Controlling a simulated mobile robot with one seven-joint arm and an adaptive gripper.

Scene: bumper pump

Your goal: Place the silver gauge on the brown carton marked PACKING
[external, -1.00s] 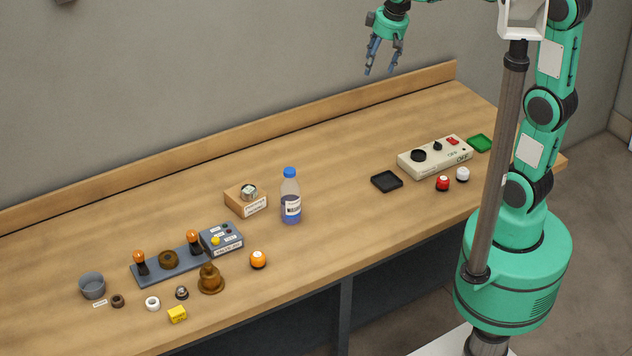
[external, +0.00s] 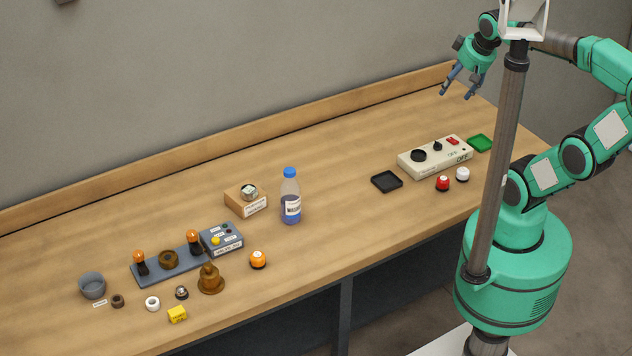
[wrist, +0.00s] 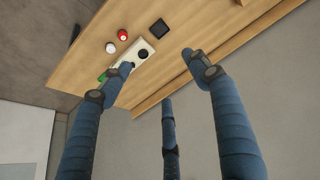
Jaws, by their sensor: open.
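The silver gauge (external: 249,191), a small round thing with a pale face, sits on top of the brown carton (external: 236,206) at mid-table, left of the bottle. The carton's white front label is too small to read. My gripper (external: 456,94) is open and empty, high above the right rear of the table, well away from gauge and carton. The wrist view shows its three blue fingers (wrist: 160,75) spread with nothing between them. Neither gauge nor carton shows in the wrist view.
A blue-capped bottle (external: 291,200) stands just right of the carton. A cream control box (external: 435,156), black tray (external: 387,181), green tray (external: 481,143) and red (external: 443,183) and white buttons (external: 462,174) lie right. A grey lever panel (external: 185,262) and several small parts lie left.

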